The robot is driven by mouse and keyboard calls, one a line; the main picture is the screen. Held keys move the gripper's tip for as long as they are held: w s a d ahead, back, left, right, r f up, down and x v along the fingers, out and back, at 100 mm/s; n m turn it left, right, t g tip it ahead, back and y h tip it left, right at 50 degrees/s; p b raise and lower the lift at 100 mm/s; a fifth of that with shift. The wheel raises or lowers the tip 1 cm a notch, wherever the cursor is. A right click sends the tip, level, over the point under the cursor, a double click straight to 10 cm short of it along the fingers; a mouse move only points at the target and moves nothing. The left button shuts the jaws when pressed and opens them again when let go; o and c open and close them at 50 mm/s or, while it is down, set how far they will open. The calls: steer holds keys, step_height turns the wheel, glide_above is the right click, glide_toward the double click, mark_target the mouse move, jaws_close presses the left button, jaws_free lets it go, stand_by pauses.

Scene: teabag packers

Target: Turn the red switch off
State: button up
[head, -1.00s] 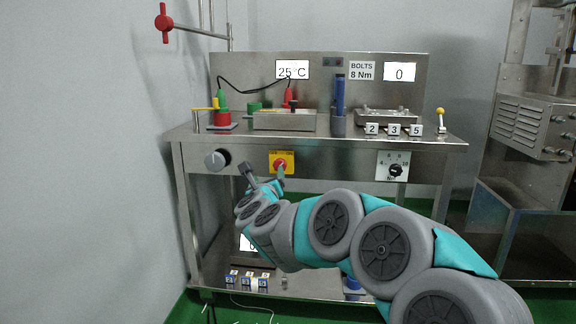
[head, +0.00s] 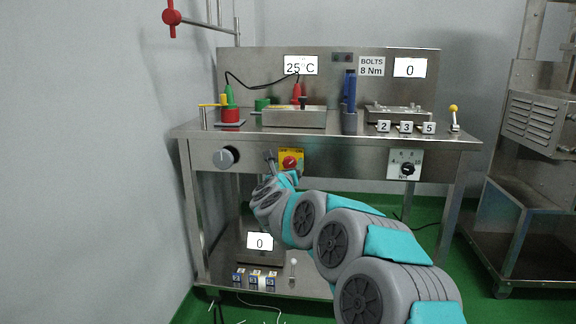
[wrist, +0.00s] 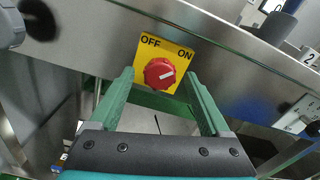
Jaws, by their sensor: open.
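The red switch (wrist: 159,74) is a round knob on a yellow plate (wrist: 178,52) marked OFF at upper left and ON at upper right. Its white mark points to the right, toward the ON side. The switch also shows in the head view (head: 290,162), on the front panel of the steel bench. My gripper (wrist: 159,77) is open and empty, with one green finger on each side of the knob in the wrist view. I cannot tell how far the fingertips are from the panel.
A grey round knob (head: 226,158) is left of the switch and a black dial (head: 407,169) is to its right on the steel bench (head: 340,157). The bench top holds a red-based stand (head: 230,117), a blue tool (head: 349,90) and numbered blocks (head: 406,127). A lower shelf is below.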

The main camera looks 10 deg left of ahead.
steer(key=shift+w, duration=0.3)
jaws_close()
stand_by(0.6)
